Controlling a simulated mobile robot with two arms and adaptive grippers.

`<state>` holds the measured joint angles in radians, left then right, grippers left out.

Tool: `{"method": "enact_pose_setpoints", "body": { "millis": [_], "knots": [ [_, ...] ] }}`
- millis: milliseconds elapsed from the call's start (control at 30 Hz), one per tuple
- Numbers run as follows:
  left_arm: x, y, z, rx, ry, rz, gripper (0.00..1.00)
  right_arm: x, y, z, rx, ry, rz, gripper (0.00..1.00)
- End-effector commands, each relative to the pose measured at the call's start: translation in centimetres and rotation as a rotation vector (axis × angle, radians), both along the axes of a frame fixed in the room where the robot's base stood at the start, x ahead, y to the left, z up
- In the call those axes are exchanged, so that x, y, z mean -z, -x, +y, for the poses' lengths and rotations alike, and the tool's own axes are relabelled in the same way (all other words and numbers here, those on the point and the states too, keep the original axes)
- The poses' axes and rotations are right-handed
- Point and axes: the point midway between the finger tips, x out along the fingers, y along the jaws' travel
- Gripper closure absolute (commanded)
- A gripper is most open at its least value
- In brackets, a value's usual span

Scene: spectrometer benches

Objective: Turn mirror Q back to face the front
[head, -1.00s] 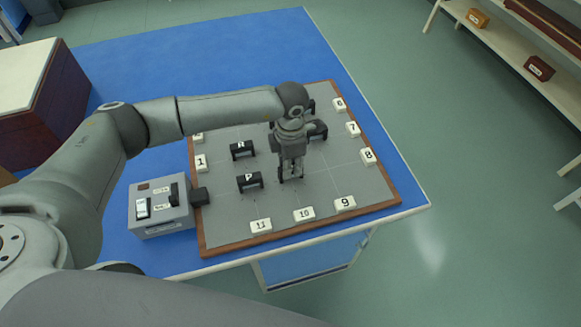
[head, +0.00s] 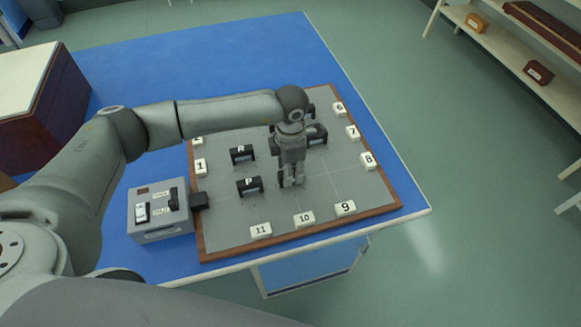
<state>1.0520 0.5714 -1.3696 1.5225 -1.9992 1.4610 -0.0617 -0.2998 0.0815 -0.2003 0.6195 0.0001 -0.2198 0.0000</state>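The optics board (head: 222,235) is grey with a wooden rim. Mirror P (head: 249,185) and mirror R (head: 242,153) are small black blocks with white letters on its left half. Two more dark blocks stand behind my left gripper, one at its right (head: 317,136) and one farther back (head: 309,110); their letters cannot be read. I cannot tell which is mirror Q. My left gripper (head: 291,184) points down over the board's middle, right of mirror P. Its fingers are close together, and whether they hold anything is unclear. My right gripper is out of view.
White numbered blocks line the board's edge, such as 9 (head: 345,208) and 11 (head: 260,230). A grey switch box (head: 158,228) stands at the board's left. The blue bench (head: 230,50) is clear behind. A shelf (head: 515,65) stands at the right.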

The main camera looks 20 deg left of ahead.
Motion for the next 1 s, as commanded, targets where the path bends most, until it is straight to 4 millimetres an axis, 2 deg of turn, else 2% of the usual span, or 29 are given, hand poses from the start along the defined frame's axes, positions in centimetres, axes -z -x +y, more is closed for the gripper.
{"method": "enact_pose_setpoints", "body": {
  "millis": [167, 500, 700, 1000],
  "knots": [
    [-1.2, -0.1, -0.1, 0.000, 0.002, -0.002, 0.57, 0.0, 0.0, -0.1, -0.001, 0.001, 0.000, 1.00],
    [-8.2, -0.1, 0.0, 0.001, 0.001, -0.004, 0.57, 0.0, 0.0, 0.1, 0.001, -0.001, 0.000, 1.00],
    [-11.1, -0.1, 0.0, 0.001, 0.001, -0.002, 0.57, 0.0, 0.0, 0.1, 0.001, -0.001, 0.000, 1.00],
    [-12.0, 0.0, 0.0, 0.000, -0.001, 0.001, 0.57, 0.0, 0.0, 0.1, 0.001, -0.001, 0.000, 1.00]
  ]
}}
